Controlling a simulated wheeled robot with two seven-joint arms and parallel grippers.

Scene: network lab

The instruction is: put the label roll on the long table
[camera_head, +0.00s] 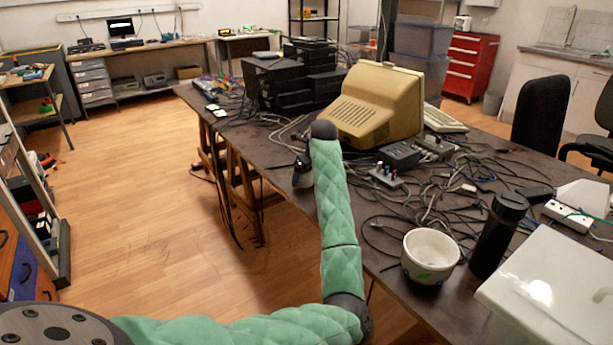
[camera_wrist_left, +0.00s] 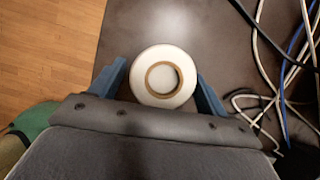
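The label roll (camera_wrist_left: 146,90) is white with a brown core ring and lies flat side up in the left wrist view. It sits between the two blue fingers of my left gripper (camera_wrist_left: 161,72), close to the right finger, with a thin gap at the left finger. The fingers look spread. The long table's dark top (camera_wrist_left: 185,25) is below, its edge just left of the gripper. In the head view my left gripper (camera_head: 302,172) is at the table's left edge (camera_head: 268,172), mostly hidden behind my green forearm; the roll is not clearly seen there. My right gripper is not in view.
Loose cables (camera_head: 430,195) cover much of the table right of my arm. A beige monitor (camera_head: 375,105), a white pot (camera_head: 430,256) and a black bottle (camera_head: 497,235) stand on it. The strip near the left edge is fairly bare.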

